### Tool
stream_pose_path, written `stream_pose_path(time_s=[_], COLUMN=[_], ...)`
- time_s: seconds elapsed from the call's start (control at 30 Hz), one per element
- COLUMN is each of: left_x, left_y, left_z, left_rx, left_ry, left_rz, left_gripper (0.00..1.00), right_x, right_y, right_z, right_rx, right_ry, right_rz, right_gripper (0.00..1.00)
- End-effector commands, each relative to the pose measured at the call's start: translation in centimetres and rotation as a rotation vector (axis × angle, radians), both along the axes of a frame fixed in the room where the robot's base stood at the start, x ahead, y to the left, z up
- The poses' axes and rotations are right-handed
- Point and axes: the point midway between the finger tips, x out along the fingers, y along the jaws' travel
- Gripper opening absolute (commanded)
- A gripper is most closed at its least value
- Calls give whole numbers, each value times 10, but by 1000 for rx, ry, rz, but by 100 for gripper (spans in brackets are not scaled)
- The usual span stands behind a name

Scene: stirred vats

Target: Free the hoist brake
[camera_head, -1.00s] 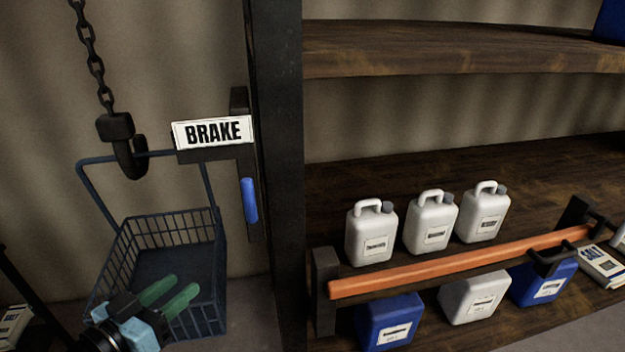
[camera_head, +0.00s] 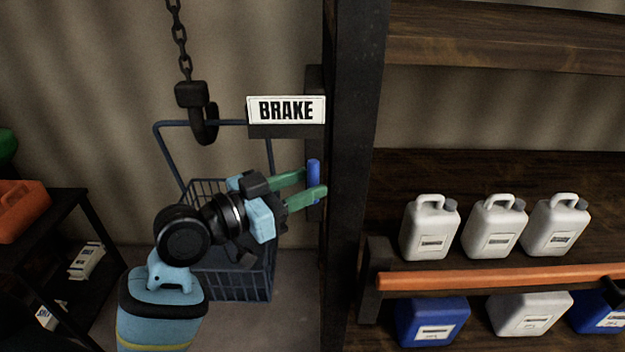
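The hoist brake has a blue handle (camera_head: 314,178) hanging upright on the dark post, below a white sign (camera_head: 286,110) that reads BRAKE. My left gripper (camera_head: 314,183) has its green fingers at the blue handle, one finger above the other in the picture. The fingers stand apart with the handle at their tips; I cannot tell whether they touch it. My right gripper is not in view.
A dark post (camera_head: 352,150) stands right beside the brake handle. To the right, a shelf holds several white jugs (camera_head: 430,228) behind an orange bar (camera_head: 490,278), with blue containers (camera_head: 432,320) below. A dark rack (camera_head: 55,220) with an orange container stands at the left.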

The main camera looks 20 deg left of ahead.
Motion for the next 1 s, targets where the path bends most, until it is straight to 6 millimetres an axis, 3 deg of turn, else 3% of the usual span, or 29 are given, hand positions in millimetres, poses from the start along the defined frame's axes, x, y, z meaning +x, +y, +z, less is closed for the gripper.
stream_pose_path(time_s=[0.2,0.53,0.83,1.0], left_x=[16,19,19,19], left_y=[-13,-16,-15,-15], left_z=[1,-1,-1,-1], left_rx=[-2,0,1,-4], left_ry=[-1,0,1,0], left_rz=[1,1,1,1], left_gripper=[39,39,1,0], right_x=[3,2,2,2], right_y=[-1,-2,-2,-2], right_z=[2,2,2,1], right_rx=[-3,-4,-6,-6], right_ry=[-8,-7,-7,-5], right_rz=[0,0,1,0], right_gripper=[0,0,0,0])
